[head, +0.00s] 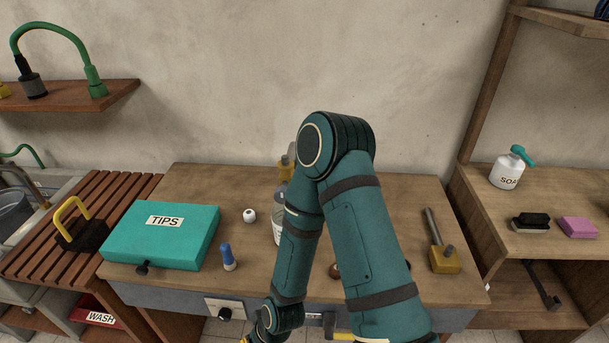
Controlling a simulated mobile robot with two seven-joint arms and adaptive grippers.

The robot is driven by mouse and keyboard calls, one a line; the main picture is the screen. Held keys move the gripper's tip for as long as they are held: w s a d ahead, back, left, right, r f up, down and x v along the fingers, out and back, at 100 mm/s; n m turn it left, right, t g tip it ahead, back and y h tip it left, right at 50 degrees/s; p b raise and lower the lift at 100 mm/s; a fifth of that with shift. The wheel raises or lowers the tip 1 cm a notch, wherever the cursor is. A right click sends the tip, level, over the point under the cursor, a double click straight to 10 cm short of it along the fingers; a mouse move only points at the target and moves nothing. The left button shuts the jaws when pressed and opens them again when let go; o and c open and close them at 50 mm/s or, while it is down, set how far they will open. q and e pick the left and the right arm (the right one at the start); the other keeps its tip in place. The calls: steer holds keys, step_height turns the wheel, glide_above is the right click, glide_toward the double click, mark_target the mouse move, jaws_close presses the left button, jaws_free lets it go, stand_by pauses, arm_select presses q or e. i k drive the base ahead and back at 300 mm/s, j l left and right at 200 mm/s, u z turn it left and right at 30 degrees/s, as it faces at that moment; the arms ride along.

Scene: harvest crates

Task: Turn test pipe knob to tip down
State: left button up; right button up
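A black round knob (225,314) sits on a white plate on the table's front face, left of my arm. I cannot tell whether this is the test pipe knob, and its pointing direction is too small to read. A brass-coloured fitting (286,168) stands at the back of the table, partly hidden behind my arm. My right arm rises from the bottom edge to a high elbow and drops to a wrist at the lower middle, right of the knob. The gripper beyond that wrist is not shown clearly. My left arm is not in view.
The wooden table (400,205) holds a teal TIPS case (165,248), a white ball (249,215), a blue-capped bottle (228,258) and a brass-based tool (443,258). A soap bottle (507,170) stands on the right shelf unit. My arm hides the table's middle.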

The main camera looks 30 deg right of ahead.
mark_target(285, 175)
steer(key=z, duration=0.95)
